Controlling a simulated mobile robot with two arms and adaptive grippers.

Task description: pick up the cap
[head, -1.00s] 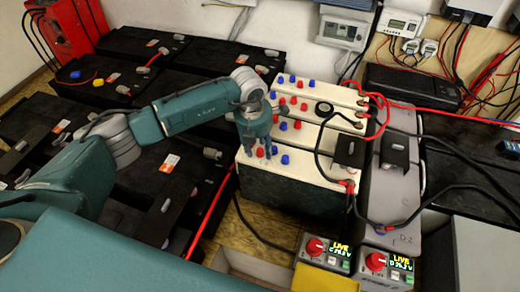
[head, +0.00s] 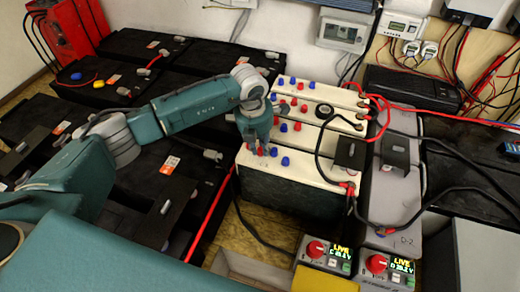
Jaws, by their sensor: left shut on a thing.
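Several small red and blue caps sit in rows on the cream tops of the white batteries (head: 322,170). My left gripper (head: 263,152) points down at the near left end of the front white battery. A blue cap (head: 285,161) stands just right of the fingers. My right gripper is not in view.
Black cables loop over the white batteries to a grey battery (head: 395,190) on the right. Two meters with red knobs (head: 316,249) stand in front. Black batteries (head: 110,75) fill the left. A red cable (head: 207,222) runs beside the white battery.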

